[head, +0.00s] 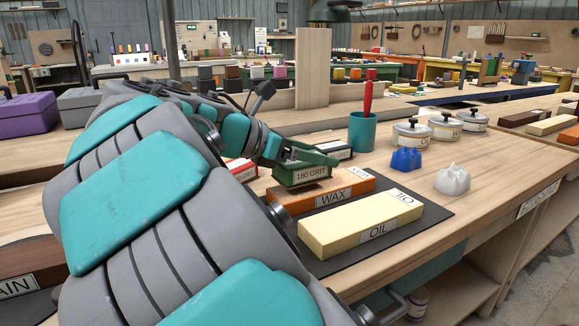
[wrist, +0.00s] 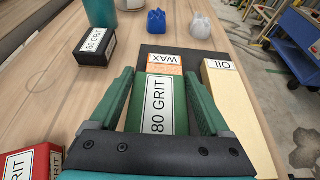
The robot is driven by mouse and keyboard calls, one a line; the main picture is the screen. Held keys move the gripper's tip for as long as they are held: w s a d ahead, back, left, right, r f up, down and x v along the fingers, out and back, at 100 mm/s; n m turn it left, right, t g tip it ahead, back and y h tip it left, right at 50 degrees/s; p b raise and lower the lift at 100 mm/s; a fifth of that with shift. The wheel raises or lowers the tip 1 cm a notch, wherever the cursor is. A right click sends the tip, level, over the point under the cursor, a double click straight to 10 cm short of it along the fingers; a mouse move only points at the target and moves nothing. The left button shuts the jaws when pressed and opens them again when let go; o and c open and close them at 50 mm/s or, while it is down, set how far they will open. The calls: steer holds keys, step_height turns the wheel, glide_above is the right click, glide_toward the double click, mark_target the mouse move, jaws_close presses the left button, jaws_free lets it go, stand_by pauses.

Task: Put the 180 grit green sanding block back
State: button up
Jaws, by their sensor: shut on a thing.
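The green sanding block (head: 302,173), labelled 180 GRIT, is held between the fingers of my gripper (head: 308,157). In the wrist view the block (wrist: 160,104) lies lengthwise between both fingers, its 180 GRIT label facing the camera and partly cut off by the gripper body. In the head view it shows in front of a black block (head: 334,150) and over the back edge of the orange WAX block (head: 330,192). It appears raised above the bench; the exact gap below it is unclear. A red block (head: 241,169) is partly hidden behind my arm.
The pale yellow OIL block (head: 362,226) and WAX block lie on a dark mat (head: 425,220). A teal cup (head: 362,132), blue lump (head: 406,160), white lump (head: 453,180) and lidded tins (head: 411,135) stand behind. Bare bench lies around the black block in the wrist view.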

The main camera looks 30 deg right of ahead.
steer(key=w+d, duration=0.1)
steer(key=w, duration=0.4)
steer(key=w+d+f, duration=0.1)
steer(key=w, duration=0.3)
steer(key=w+d, duration=0.2)
steer(key=w, duration=0.3)
steer(key=shift+w+f+p, duration=0.2)
steer(key=shift+w+p, duration=0.1)
steer(key=shift+w, duration=0.05)
steer(key=shift+f, duration=1.7)
steer(key=shift+f, duration=0.15)
steer(key=o, duration=1.3)
steer(key=shift+o, duration=0.2)
steer(key=shift+b, duration=0.3)
steer(key=p+v, duration=0.4)
steer(key=shift+a+r, duration=0.2)
steer(key=shift+r, duration=0.3)
steer(key=v, duration=0.6)
steer(key=shift+a+f, duration=0.25)
steer(key=shift+s+a+r, duration=0.1)
steer(key=shift+a+r, duration=0.1)
steer(key=shift+a, duration=0.35)
